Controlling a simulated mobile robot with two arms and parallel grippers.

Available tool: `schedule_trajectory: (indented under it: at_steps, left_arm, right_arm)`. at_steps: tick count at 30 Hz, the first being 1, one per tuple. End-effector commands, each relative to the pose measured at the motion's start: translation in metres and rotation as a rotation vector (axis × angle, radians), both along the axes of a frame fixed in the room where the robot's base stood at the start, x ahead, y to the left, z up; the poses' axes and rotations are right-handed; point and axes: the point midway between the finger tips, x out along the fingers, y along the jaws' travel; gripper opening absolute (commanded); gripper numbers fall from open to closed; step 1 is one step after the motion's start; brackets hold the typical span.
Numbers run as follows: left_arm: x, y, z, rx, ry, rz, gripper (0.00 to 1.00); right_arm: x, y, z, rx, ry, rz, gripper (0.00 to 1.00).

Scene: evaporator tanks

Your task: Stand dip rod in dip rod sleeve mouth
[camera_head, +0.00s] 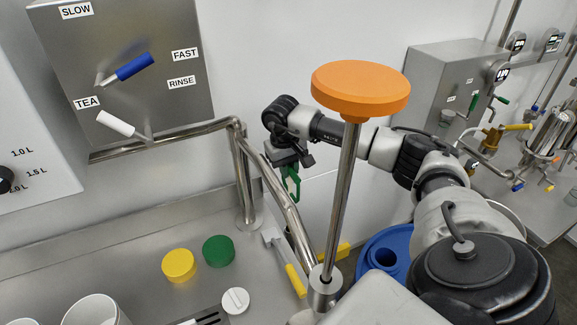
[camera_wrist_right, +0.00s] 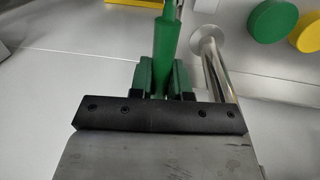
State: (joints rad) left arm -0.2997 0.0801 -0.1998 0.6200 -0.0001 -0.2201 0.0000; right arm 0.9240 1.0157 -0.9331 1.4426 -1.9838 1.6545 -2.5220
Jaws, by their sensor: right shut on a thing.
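My right gripper (camera_head: 292,188) is in the middle of the head view, pointing down beside the bent steel rail. In the right wrist view the gripper (camera_wrist_right: 164,80) is shut on a green rod-like piece (camera_wrist_right: 166,45), which extends away from the jaws; I take it for the dip rod. Its far end is cut off by the frame. A steel rod with a wide orange cap (camera_head: 360,88) stands upright in a steel collar (camera_head: 323,288) in front. I cannot tell whether this collar is the dip rod sleeve; no other sleeve mouth shows clearly. My left gripper is out of view.
A steel rail (camera_head: 286,205) runs close beside the gripper. On the counter lie a yellow lid (camera_head: 180,265), a green lid (camera_head: 218,250), a white cap (camera_head: 236,300) and a yellow-handled tool (camera_head: 295,280). A blue round container (camera_head: 383,256) is at right. A control box (camera_head: 130,85) is behind left.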

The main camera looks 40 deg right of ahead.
Motion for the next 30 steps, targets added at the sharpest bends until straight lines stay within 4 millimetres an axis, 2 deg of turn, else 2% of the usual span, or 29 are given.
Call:
schedule_trajectory:
  at_steps: [18, 19, 24, 30]
  left_arm:
    - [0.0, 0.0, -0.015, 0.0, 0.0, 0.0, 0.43]
    - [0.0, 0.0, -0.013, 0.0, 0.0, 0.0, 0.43]
    - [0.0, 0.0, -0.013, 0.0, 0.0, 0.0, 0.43]
    - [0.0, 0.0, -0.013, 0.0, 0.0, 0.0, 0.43]
  right_arm:
    - [0.0, 0.0, -0.02, 0.0, 0.0, 0.0, 0.0]
    - [0.0, 0.0, -0.018, 0.0, 0.0, 0.0, 0.22]
    - [0.0, 0.0, -0.018, 0.0, 0.0, 0.0, 0.47]
    - [0.0, 0.0, -0.018, 0.0, 0.0, 0.0, 0.47]
